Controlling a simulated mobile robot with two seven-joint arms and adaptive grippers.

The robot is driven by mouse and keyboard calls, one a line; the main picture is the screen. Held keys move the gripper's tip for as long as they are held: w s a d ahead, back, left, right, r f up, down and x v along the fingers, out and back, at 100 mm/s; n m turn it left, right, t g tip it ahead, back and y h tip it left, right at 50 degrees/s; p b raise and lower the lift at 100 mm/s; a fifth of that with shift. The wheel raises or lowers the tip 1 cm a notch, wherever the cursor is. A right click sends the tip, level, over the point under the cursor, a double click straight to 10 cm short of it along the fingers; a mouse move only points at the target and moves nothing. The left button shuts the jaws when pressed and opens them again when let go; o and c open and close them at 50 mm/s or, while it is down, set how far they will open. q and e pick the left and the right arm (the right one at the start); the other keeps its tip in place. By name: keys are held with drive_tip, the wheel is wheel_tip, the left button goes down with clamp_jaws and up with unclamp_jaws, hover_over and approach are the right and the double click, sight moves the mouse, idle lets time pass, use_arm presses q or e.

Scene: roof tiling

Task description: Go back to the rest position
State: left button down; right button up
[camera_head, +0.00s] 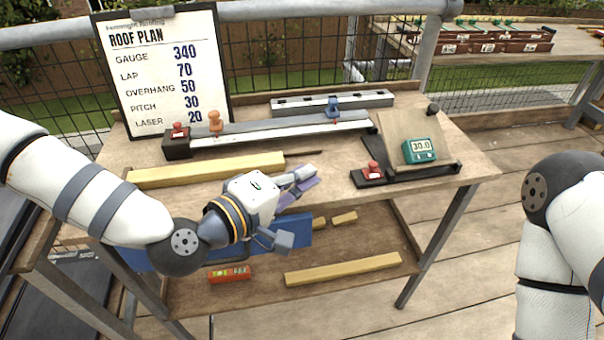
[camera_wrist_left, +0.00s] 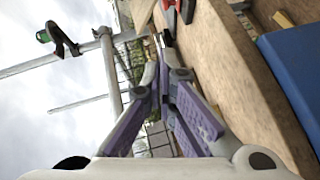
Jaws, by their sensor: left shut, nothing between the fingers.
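My left gripper (camera_head: 290,207) is in front of the workbench (camera_head: 335,195), over its front edge in the head view. It is shut and empty, and its purple-padded fingers (camera_wrist_left: 163,88) show in the left wrist view. My left arm comes in from the left and is stretched forward, low over the bench's left part. My right arm (camera_head: 560,225) shows at the right edge, but its gripper is out of the picture.
A roof plan board (camera_head: 165,75) stands at the back left. A long gauge rail (camera_head: 270,133) and a tilted wooden board with a green 30.0 display (camera_head: 419,150) lie on the bench. Yellow battens (camera_head: 205,170) and a red level (camera_head: 229,273) are near the arm.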

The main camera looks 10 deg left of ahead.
idle(0.3)
use_arm(q)
drive_tip(key=s+f+m+g+y, duration=0.3)
drive_tip(key=s+f+g, duration=0.5)
drive_tip(key=s+f, duration=0.85)
drive_tip(key=s+a+f+m+g+y, duration=0.2)
drive_tip(key=s+a+f+g+y, duration=0.1)
drive_tip(key=s+a, duration=0.6)
drive_tip(key=s+a+f+m+g+y, duration=0.3)
drive_tip(key=s+a, duration=0.5)
drive_tip(key=s, duration=0.5)
drive_tip(key=shift+s+a+f+g+p, duration=0.2)
drive_tip(key=shift+a+f+g+p, duration=0.2)
drive_tip(key=shift+f+g, duration=0.45)
